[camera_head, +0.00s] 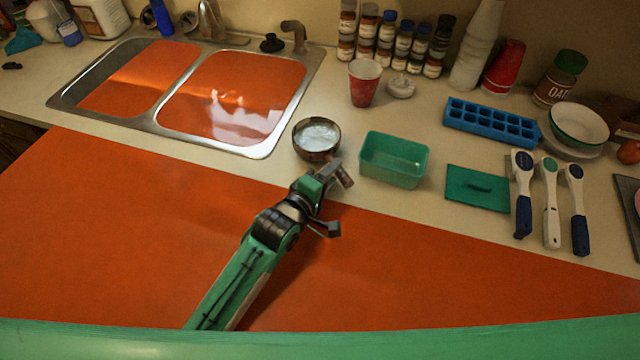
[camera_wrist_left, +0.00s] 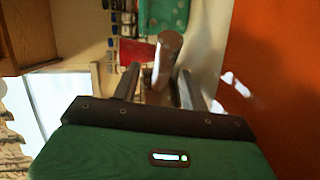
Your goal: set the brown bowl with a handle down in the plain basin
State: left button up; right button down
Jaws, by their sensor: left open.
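The brown bowl (camera_head: 304,147), pale inside, stands upright on the counter just right of the sink. Its brown handle (camera_head: 345,176) points toward the front right. My left gripper (camera_head: 333,196) is open beside the handle. In the left wrist view the handle's rounded end (camera_wrist_left: 168,48) shows between the fingers (camera_wrist_left: 157,85), which are apart; contact cannot be told. The metal sink has a left basin (camera_head: 140,78) and a right basin (camera_head: 235,95), both orange inside. White glints show in the right basin. My right gripper is not in view.
A green tub (camera_head: 394,160) stands close right of the bowl, with a green lid (camera_head: 478,188) beyond it. A red cup (camera_head: 364,83) stands behind. The faucet (camera_head: 210,22) rises behind the sink. The orange front surface (camera_head: 120,230) is clear left of my arm.

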pick_arm(q)
jog(key=b+v, duration=0.2)
jog(key=v, duration=1)
jog(key=shift+w, duration=0.1)
